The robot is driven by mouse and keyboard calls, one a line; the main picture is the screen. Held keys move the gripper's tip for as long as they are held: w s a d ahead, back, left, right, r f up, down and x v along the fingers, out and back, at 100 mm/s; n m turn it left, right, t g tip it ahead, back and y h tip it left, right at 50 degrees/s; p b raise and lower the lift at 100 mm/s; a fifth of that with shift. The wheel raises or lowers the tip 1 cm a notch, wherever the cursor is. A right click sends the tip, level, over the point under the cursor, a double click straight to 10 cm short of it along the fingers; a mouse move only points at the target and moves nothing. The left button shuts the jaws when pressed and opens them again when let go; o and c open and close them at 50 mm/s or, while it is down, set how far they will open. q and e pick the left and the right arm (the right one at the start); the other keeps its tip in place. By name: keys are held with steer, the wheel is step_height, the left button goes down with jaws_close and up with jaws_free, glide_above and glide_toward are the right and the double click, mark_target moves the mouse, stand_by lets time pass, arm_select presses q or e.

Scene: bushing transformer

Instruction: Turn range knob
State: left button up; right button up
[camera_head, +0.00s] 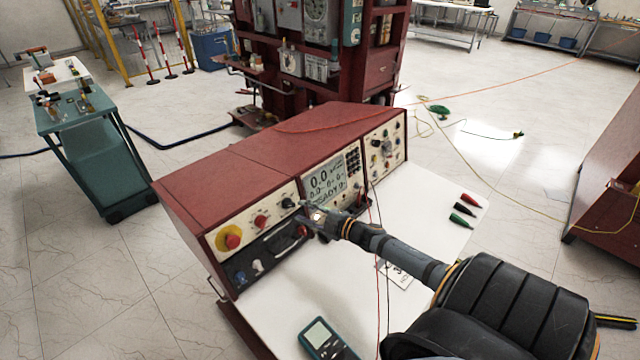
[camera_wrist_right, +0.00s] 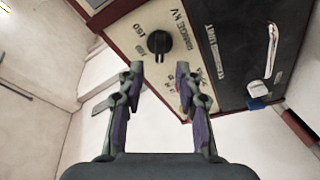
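The range knob (camera_wrist_right: 159,42) is a round black knob on a cream panel marked "RANGE KV" in the right wrist view. The black knob (camera_head: 288,202) on the left panel of the red console (camera_head: 285,150) appears to be the same one in the head view. My right gripper (camera_wrist_right: 159,69) is open and empty. Its two fingertips are apart, with the knob centred just beyond the gap; I see no contact. In the head view my right gripper (camera_head: 314,212) is close to the console front, just right of this knob. My left gripper is out of view.
A red emergency button (camera_head: 232,241) on yellow and a red knob (camera_head: 260,221) sit left of the black knob. A display (camera_head: 326,183) is to the right. A dark lower panel (camera_wrist_right: 243,45) adjoins the knob panel. A handheld meter (camera_head: 325,338) lies on the white tabletop.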

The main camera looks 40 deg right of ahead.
steer(key=f+v, duration=0.1)
steer(key=v, duration=0.6)
steer(key=shift+s+r, duration=0.25)
steer(key=shift+r, duration=0.25)
steer(key=shift+d, duration=0.1)
